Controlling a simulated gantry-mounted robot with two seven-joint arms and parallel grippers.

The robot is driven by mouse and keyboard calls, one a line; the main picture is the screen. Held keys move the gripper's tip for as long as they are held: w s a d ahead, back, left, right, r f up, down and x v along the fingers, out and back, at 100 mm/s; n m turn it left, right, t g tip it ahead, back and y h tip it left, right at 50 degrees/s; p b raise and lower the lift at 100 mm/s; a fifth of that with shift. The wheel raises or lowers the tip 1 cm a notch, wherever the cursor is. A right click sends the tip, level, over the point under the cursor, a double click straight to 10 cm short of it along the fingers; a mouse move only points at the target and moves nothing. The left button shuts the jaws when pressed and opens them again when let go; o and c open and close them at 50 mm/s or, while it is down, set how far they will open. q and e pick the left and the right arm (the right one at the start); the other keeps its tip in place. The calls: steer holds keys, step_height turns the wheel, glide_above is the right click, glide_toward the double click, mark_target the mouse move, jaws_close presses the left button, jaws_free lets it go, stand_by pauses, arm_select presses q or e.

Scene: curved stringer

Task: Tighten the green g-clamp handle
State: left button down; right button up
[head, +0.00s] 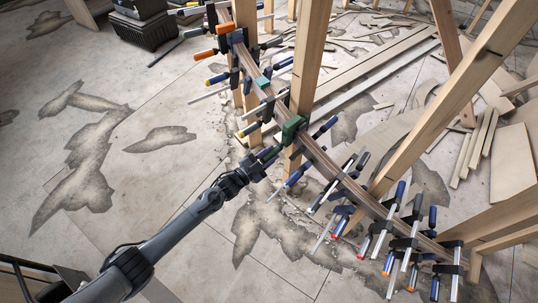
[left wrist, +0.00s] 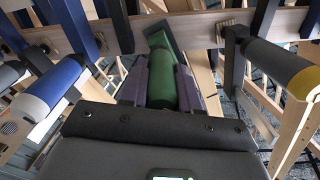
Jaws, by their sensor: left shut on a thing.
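The green g-clamp (head: 292,128) sits on the curved wooden stringer (head: 322,160) near the middle of the head view. My left gripper (head: 268,154) reaches it from the lower left and is shut on the clamp's handle. In the left wrist view the green handle (left wrist: 178,82) lies between the two fingers of my left gripper (left wrist: 172,92), with the clamp's green frame (left wrist: 160,38) behind it. The handle's near end is hidden by the gripper body. My right gripper is not in view.
Many other clamps line the stringer on both sides, with a blue-handled one (left wrist: 55,82) and a yellow-tipped one (left wrist: 285,68) flanking my gripper. Upright wooden posts (head: 308,60) stand close behind. Loose boards (head: 390,60) lie at the back right. The floor (head: 130,190) at left is mostly clear.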

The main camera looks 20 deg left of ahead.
arm_select(q)
steer(key=m, duration=0.7)
steer(key=shift+f, duration=0.1)
stand_by(0.4)
steer(key=c, duration=0.8)
jaws_free()
steer(key=shift+d, duration=0.1)
steer(key=shift+s+a, duration=0.2)
steer(key=shift+s, duration=0.05)
steer(key=p+v, duration=0.3)
steer(key=v, duration=0.5)
steer(key=shift+s+a, duration=0.2)
steer(key=shift+s, duration=0.15)
steer(key=shift+s+a, duration=0.3)
steer(key=shift+s, duration=0.35)
